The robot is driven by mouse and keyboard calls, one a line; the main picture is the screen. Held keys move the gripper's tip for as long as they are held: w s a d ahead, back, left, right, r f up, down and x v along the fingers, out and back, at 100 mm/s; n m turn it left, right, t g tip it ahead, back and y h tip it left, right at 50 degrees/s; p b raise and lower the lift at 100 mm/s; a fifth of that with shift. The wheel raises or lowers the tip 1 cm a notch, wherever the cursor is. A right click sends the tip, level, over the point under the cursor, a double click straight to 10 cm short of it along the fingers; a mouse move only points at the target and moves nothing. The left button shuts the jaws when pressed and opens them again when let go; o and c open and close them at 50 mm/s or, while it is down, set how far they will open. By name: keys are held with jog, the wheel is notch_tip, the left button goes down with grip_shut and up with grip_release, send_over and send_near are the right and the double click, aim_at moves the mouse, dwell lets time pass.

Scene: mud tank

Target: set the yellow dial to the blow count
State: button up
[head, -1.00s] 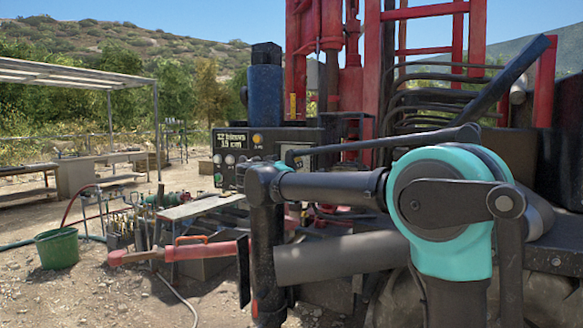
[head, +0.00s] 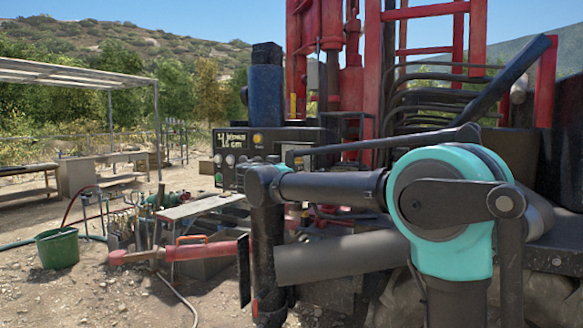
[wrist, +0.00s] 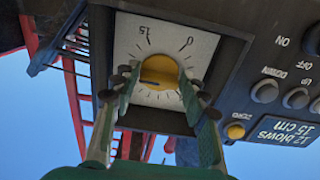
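The yellow dial (wrist: 160,72) sits on a white scale plate (wrist: 202,43) with ticks and the figures 0 and 15, seen upside down in the wrist view. A dark mark on the dial points to the left in that view. My gripper (wrist: 160,76) has one finger on each side of the dial, close to its edges; I cannot tell whether they press on it. The display (wrist: 285,130) reads "12 blows 15 cm" upside down in the wrist view. In the head view the display (head: 236,140) has a blurred first figure that looks different.
Beside the display is a yellow ZERO button (wrist: 235,131), with several grey buttons (wrist: 264,90) further along the panel. A red drill mast (head: 335,60) stands behind. A green bucket (head: 57,248) and a bench with tools (head: 200,207) are at the left.

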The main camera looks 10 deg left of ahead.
jog(key=shift+o, duration=1.4)
jog(key=v, duration=1.2)
jog(key=shift+r, duration=0.1)
